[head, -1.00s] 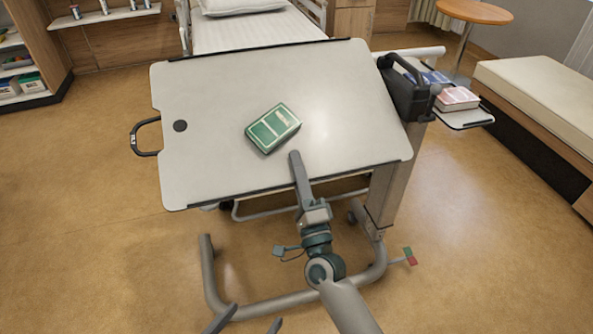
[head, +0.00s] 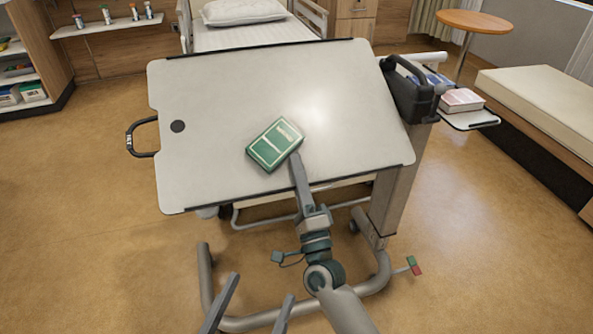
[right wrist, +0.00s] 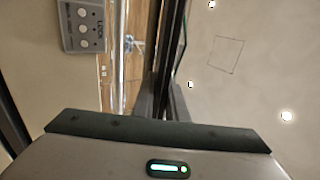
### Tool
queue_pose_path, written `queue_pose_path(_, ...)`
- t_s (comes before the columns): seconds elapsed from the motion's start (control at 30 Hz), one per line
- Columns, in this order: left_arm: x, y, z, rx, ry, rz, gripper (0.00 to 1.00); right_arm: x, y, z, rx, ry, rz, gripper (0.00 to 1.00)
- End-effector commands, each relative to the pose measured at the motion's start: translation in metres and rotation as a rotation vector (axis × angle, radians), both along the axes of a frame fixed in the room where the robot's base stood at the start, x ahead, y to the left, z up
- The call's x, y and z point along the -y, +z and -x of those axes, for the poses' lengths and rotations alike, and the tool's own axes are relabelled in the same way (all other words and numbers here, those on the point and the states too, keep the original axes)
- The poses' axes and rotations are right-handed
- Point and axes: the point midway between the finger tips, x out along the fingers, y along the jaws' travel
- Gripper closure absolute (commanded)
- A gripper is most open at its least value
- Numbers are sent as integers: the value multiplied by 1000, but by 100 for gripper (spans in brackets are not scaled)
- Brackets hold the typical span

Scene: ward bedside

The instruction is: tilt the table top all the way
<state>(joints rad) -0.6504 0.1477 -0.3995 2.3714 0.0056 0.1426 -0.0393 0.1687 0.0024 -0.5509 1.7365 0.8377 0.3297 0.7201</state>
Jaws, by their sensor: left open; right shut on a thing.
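The pale table top (head: 215,110) slopes on its stand in the head view; I cannot tell its exact angle. Dark strips run along its far and near edges, and a black loop handle (head: 141,137) is on its left side. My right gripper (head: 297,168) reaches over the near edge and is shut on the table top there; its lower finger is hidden. In the right wrist view, its fingers (right wrist: 165,103) meet a dark edge. My left gripper (head: 264,287) is open and empty, low in front of the stand.
A green book (head: 275,144) lies on the table top beside my right fingertip. A black container (head: 408,92) and a side shelf with a pink box (head: 461,100) are at the right. The stand's column (head: 396,190) is below right. Open floor lies left.

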Motion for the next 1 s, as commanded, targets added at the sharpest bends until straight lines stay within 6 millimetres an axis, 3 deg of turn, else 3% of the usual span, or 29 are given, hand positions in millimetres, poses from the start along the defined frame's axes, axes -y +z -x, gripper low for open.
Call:
queue_pose_path(0.03, 0, 1, 0, 1, 0, 0, 24, 2, 7, 0, 12, -5, -8, 100)
queue_pose_path(0.27, 0, 0, 0, 0, 0, 0, 24, 2, 6, 0, 11, -5, -8, 100)
queue_pose_path(0.3, 0, 0, 0, 0, 0, 0, 24, 2, 6, 0, 10, -5, -7, 80)
queue_pose_path(0.33, 0, 0, 0, 0, 0, 0, 24, 2, 6, 0, 10, -4, -7, 75)
queue_pose_path(1.0, 0, 0, 0, 0, 0, 1, 24, 2, -3, 5, 0, 0, 0, 75)
